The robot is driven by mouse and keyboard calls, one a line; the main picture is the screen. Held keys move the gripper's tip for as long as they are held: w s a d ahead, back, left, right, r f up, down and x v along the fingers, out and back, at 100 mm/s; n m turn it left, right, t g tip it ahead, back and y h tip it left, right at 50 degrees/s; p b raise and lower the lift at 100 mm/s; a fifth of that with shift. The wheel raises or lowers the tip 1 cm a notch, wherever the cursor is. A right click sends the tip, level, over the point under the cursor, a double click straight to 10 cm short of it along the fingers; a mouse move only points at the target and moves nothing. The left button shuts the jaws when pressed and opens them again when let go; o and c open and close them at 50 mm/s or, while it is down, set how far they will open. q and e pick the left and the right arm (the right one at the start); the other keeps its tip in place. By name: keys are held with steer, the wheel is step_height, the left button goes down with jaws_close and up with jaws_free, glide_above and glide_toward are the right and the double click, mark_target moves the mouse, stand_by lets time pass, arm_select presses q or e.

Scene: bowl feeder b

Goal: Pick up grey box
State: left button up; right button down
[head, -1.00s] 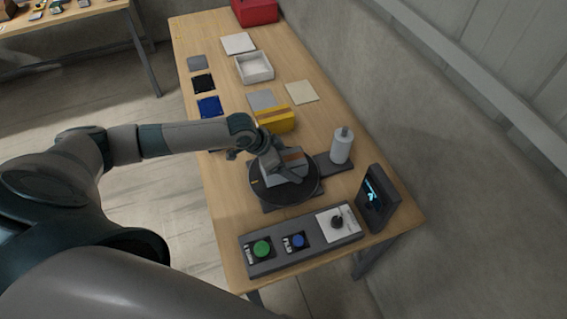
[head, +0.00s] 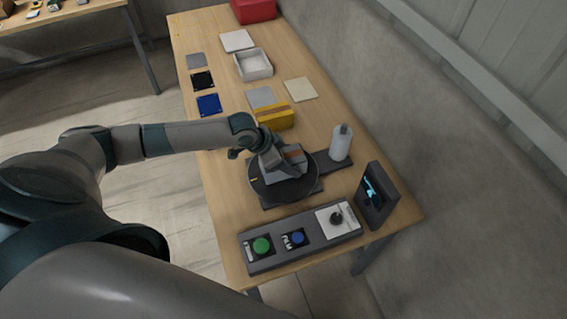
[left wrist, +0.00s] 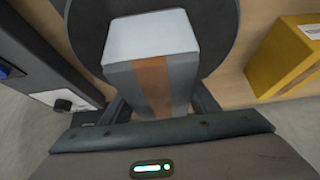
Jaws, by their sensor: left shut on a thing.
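The grey box (head: 287,171) with a brown tape stripe is over the round black turntable (head: 262,189). My left gripper (head: 279,164) is shut on the grey box, coming in from the left in the head view. In the left wrist view the grey box (left wrist: 152,42) stands out beyond my fingers, its pale end facing up in the picture and the brown stripe along its side. The turntable (left wrist: 222,25) shows behind it. I cannot tell whether the box still touches the turntable. My right gripper is not in view.
A yellow box (head: 276,117) stands just behind the turntable. A white film roll (head: 341,143) stands to the right. A control panel (head: 262,262) with buttons and a small screen (head: 375,195) are at the near end. Flat coloured pads and a white tray (head: 239,71) lie farther back.

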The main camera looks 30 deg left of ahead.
mark_target(290, 154)
arm_select(q)
steer(key=shift+w+r, duration=0.1)
steer(key=shift+r, duration=0.1)
steer(key=shift+r+b, duration=0.45)
steer(key=shift+r, duration=0.1)
step_height(290, 154, up, 2)
steer(key=shift+r+b, duration=0.2)
steer(key=shift+b, duration=0.45)
steer(key=s+d+r+b, duration=0.3)
steer(key=s+d+r, duration=0.2)
steer(key=d, duration=0.5)
step_height(290, 154, up, 2)
steer(key=shift+s+d+r, duration=0.15)
steer(key=shift+s+d, duration=0.05)
steer(key=shift+s, duration=0.15)
